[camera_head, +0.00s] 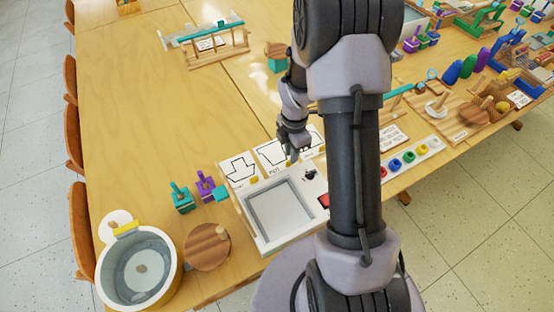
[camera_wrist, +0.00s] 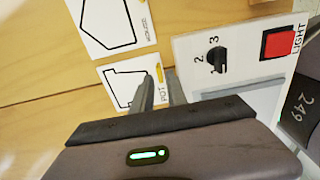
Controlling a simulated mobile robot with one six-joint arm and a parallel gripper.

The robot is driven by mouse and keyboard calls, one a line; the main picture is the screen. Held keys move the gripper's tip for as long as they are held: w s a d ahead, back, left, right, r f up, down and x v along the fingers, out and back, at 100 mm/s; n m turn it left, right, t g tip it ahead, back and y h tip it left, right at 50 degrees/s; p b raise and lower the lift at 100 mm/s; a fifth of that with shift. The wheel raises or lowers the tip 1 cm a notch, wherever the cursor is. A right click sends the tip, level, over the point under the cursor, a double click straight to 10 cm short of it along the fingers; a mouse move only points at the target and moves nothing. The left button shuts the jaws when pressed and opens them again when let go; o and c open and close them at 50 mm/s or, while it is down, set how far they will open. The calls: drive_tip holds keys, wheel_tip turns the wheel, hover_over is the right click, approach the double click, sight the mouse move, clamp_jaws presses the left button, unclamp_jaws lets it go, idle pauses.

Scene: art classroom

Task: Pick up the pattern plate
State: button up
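Several white pattern plates with black outlines lie on the table. In the head view, one plate (camera_head: 238,168) is on the left, and a plate labelled POT (camera_head: 272,154) is beside it. A third is partly hidden behind my arm. The wrist view shows the POT plate (camera_wrist: 120,76) with a yellow tab, and another plate (camera_wrist: 112,22) above it. My gripper (camera_wrist: 160,78) points down over the POT plate's tab edge. Its fingers are a little apart, with the plate's lettering visible between them. Nothing is visibly held, and contact cannot be told.
A white light box (camera_head: 282,207) with a dial and red LIGHT button (camera_wrist: 277,43) adjoins the plates. A water bucket (camera_head: 137,270), wooden disc (camera_head: 205,250) and small teal and purple tools (camera_head: 205,185) stand left. The table's left middle is clear.

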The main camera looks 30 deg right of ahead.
wheel_tip(320, 180, down, 4)
drive_tip(key=shift+a+r+b, duration=0.15)
drive_tip(key=shift+r+b, duration=0.05)
drive_tip(key=shift+b, duration=0.4)
drive_tip(key=shift+r, duration=0.2)
clamp_jaws()
wheel_tip(320, 180, up, 10)
drive_tip(key=p, duration=0.5)
